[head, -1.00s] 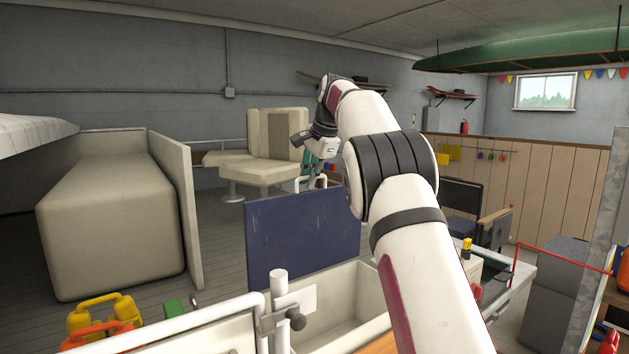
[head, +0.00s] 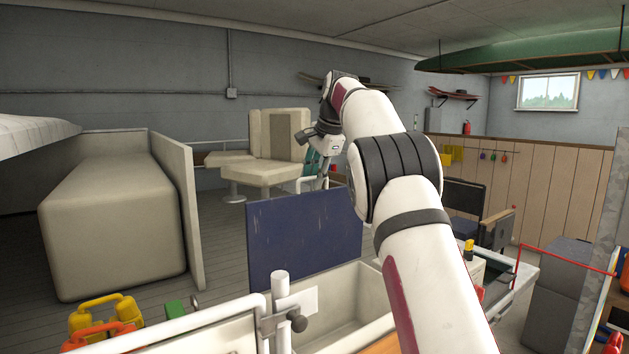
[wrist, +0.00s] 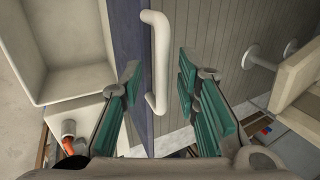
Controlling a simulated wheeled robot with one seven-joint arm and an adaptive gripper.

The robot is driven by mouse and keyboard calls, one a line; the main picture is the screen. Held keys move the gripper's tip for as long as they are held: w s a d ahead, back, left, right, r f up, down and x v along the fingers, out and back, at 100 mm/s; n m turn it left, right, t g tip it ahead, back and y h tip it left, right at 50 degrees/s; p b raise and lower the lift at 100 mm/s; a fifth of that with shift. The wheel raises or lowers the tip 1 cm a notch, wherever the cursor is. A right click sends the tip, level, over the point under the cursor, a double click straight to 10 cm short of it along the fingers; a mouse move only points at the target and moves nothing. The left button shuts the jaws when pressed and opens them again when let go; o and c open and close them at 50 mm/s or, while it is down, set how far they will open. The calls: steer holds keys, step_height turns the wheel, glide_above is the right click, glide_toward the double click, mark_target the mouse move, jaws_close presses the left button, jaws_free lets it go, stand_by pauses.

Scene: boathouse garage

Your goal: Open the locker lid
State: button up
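The locker lid (head: 305,230) is a dark blue panel standing upright at the back of the pale open locker (head: 360,292). A white bar handle (head: 304,181) shows at its top edge. In the wrist view the lid (wrist: 130,50) is seen nearly edge-on, with the handle (wrist: 157,55) running along its right side. My gripper (head: 318,165) is just above and behind the lid's top edge. In the wrist view my gripper (wrist: 158,75) has its teal fingers spread wide, one each side of the handle in the picture. Neither finger appears to touch the handle.
A white rail with a post (head: 281,310) crosses the near side of the locker. A beige seat (head: 268,160) stands behind the lid. Yellow (head: 108,310) and orange things lie at lower left. A large beige block (head: 115,220) stands at left, with grey floor between.

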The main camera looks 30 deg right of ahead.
steer(key=v, duration=0.6)
steer(key=shift+r, duration=0.1)
steer(key=shift+s+d, duration=0.1)
stand_by(0.4)
